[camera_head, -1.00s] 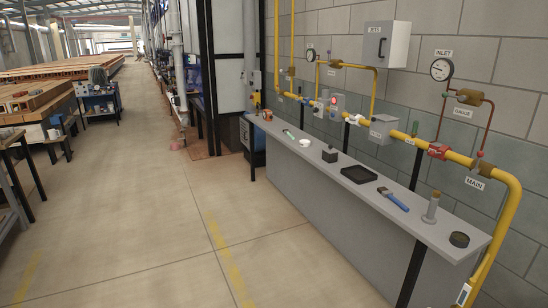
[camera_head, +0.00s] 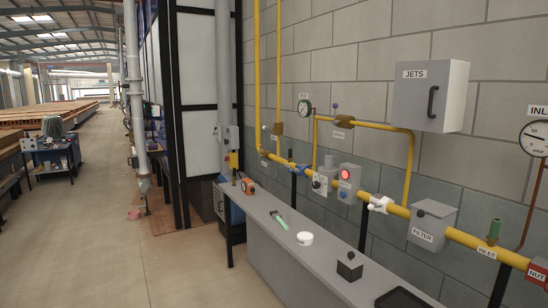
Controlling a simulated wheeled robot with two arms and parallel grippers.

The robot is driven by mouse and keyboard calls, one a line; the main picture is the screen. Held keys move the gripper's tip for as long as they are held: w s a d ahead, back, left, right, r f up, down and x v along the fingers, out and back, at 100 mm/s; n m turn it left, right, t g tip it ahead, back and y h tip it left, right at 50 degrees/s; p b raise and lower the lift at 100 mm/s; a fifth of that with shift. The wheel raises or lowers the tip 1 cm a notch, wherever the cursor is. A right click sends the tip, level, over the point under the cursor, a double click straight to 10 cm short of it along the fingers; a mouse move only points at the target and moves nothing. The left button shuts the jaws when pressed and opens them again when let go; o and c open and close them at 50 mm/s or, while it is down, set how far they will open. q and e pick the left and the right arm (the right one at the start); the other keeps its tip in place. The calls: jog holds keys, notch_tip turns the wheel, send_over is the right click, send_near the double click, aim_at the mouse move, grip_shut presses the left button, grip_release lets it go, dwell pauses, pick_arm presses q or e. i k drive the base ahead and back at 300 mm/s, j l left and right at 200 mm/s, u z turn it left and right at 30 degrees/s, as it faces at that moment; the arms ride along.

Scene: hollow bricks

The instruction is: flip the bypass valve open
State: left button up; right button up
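A yellow loop of pipe (camera_head: 380,126) rises from the main yellow pipe (camera_head: 460,236) and comes back down to it. On the loop's top run sits a brass valve body (camera_head: 343,121), probably the bypass valve. A thin stem with a small dark purple knob (camera_head: 336,106) stands upright on it. A small white label (camera_head: 343,134) hangs below, too small to read. Neither of my grippers is in view, and nothing touches the valve.
A grey bench (camera_head: 262,209) runs under the pipes, carrying a green-handled tool (camera_head: 280,221), a white tub (camera_head: 305,238), a black block (camera_head: 350,266) and a dark tray (camera_head: 402,299). A grey JETS box (camera_head: 430,95) hangs right of the loop. Floor (camera_head: 120,255) left of the bench is clear.

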aim_at(335, 105)
jog(key=i+j+z, duration=0.15)
jog(key=i+z, duration=0.15)
jog(key=i, duration=0.15)
jog(key=i+j+z, duration=0.25)
jog(key=i, duration=0.25)
jog(key=i+l+z, duration=0.15)
jog(key=z, duration=0.25)
jog(key=i+l+z, duration=0.1)
jog(key=z, duration=0.25)
